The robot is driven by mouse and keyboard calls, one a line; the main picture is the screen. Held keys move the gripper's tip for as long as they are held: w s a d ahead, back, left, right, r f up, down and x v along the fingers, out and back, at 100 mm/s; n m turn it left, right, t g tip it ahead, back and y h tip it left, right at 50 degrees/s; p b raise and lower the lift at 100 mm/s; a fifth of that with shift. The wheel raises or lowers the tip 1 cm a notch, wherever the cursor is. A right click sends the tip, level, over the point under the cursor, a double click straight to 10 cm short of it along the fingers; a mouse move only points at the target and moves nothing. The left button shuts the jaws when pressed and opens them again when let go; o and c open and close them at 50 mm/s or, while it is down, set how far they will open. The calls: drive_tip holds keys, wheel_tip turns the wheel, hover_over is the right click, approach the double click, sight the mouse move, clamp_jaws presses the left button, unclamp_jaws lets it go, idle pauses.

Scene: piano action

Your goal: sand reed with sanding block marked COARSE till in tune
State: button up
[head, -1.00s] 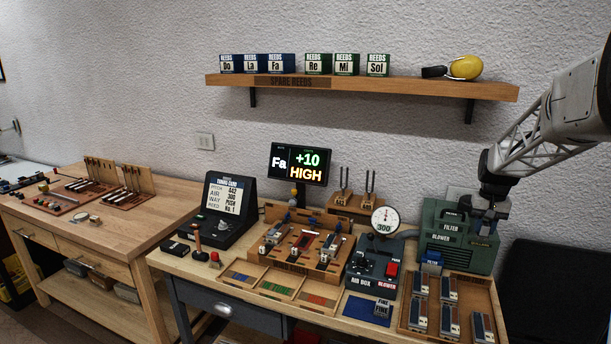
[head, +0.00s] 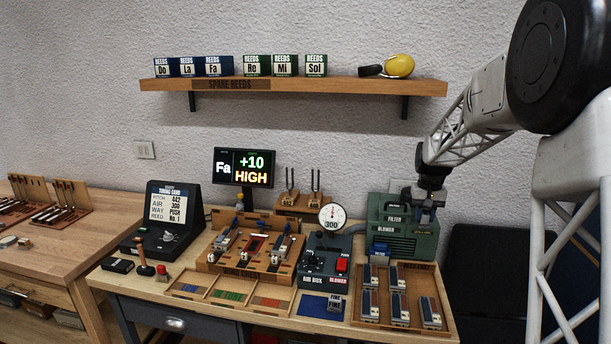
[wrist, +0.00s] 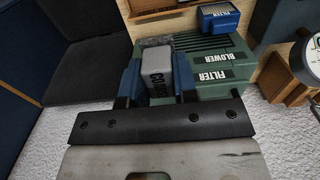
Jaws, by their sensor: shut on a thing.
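My gripper (wrist: 158,85), with blue fingers, is shut on a grey sanding block (wrist: 157,68); its label is partly covered, and the letters "CO" show. In the head view my gripper (head: 427,207) is over the right part of the green blower (head: 400,240). The wooden reed fixture (head: 212,262) stands mid-bench, with a reed-like strip (head: 256,243) in its middle. The tuner screen (head: 244,167) reads Fa, +10, HIGH. A second block marked FINE (head: 335,303) lies on a blue mat (head: 310,304).
The air box (head: 318,265) with its dial gauge (head: 332,216) stands between fixture and blower. A wooden tray (head: 370,318) of several reed-like pieces lies at front right. Tuning forks (head: 290,190) stand behind. The shelf (head: 290,87) overhangs the bench.

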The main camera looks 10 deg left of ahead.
idle(0.3)
drive_tip(key=w+a, duration=0.2)
drive_tip(key=a, duration=0.8)
drive_tip(key=w+a, duration=0.3)
drive_tip(key=a, duration=0.7)
drive_tip(key=w+a, duration=0.3)
drive_tip(key=a, duration=0.7)
drive_tip(key=shift+w+a+f, duration=0.2)
drive_tip(key=shift+f, duration=0.05)
drive_tip(key=s+a+f, duration=0.1)
drive_tip(key=s+a, duration=0.1)
drive_tip(key=a, duration=1)
drive_tip(key=s+a+f, duration=0.1)
drive_tip(key=a+f, duration=0.1)
drive_tip(key=a, duration=1)
drive_tip(key=s+a+f, duration=0.1)
drive_tip(key=s+a, duration=0.1)
drive_tip(key=a, duration=0.9)
drive_tip(key=shift+s+a+f, duration=0.25)
drive_tip(key=shift+s+a, duration=0.1)
drive_tip(key=shift+a, duration=0.05)
drive_tip(key=shift+f, duration=0.1)
